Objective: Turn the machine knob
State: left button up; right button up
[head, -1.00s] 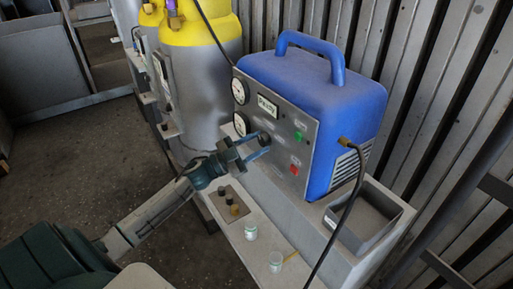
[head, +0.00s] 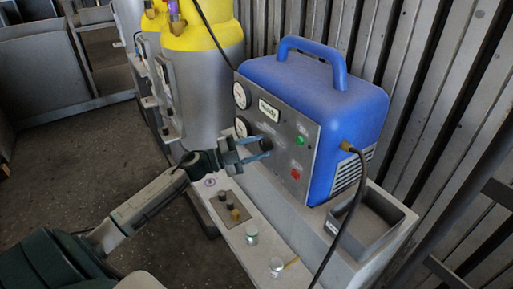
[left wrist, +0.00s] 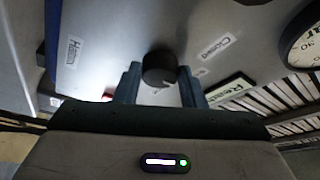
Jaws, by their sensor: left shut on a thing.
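The blue machine (head: 310,92) stands on a light bench, with a grey front panel facing left. Its round dark knob (left wrist: 160,68) shows close up in the left wrist view, between the two fingers. My left gripper (head: 262,149) reaches the panel from the left in the head view and is shut on the knob. In the left wrist view the fingers (left wrist: 160,88) stand on either side of it. In the head view the gripper covers most of the knob. My right gripper is not in view.
The panel carries gauges (head: 242,95), a display (head: 269,110), a green button (head: 300,141) and a red switch (head: 295,174). Small knobs (head: 235,213) and jars (head: 251,234) sit on the front ledge. Yellow-topped cylinders (head: 205,30) stand at the left.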

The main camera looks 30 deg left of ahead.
pick_arm(q)
jog(key=o, duration=1)
jog(key=shift+s+a+f, duration=0.15)
jog(key=shift+s+a, duration=0.1)
jog(key=shift+v, duration=5)
